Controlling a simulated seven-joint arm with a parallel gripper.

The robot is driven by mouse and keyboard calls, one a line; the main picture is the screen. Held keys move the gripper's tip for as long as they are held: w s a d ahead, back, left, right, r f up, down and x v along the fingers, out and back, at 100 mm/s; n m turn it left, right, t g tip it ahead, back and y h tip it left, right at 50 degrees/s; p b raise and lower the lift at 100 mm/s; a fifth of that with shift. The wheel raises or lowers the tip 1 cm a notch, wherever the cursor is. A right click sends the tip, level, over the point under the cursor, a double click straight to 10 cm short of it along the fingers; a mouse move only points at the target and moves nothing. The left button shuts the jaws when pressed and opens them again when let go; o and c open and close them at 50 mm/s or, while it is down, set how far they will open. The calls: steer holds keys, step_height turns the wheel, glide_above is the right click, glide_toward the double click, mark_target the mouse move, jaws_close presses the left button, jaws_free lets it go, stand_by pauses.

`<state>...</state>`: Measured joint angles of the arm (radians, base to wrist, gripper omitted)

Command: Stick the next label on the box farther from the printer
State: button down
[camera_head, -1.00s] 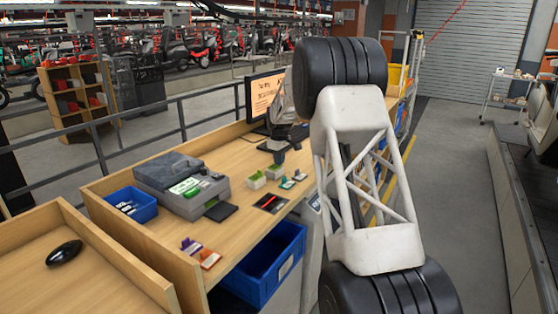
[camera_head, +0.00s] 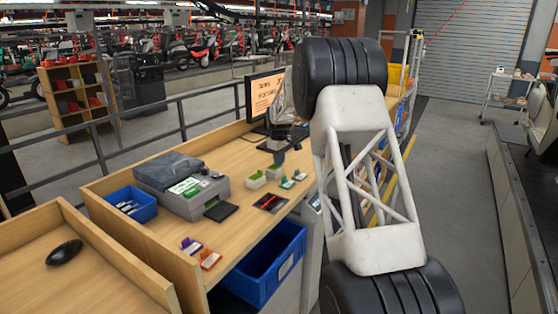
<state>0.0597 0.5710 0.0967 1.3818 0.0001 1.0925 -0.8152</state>
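The grey printer (camera_head: 190,190) stands on the wooden bench, with a green-and-white patch on its top and a dark flat piece at its front. Two small pale boxes with green on them sit to its right: one nearer the printer (camera_head: 256,180), the other farther from it (camera_head: 274,173). My gripper (camera_head: 279,160) points down just above and behind the farther box. Its fingers are dark and small, and I cannot tell whether they are apart or hold a label. No label can be made out on either box.
A blue bin (camera_head: 131,205) sits left of the printer. A monitor (camera_head: 264,98) stands behind my gripper. The bench has raised wooden edges.

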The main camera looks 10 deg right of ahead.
steer(key=shift+f, duration=0.5)
stand_by(1.5)
stand_by(0.7)
steer(key=c, duration=0.8)
jaws_free()
steer(key=shift+r, duration=0.1)
steer(key=shift+c, duration=0.2)
steer(key=shift+r, duration=0.15)
steer(key=shift+r, duration=3.35)
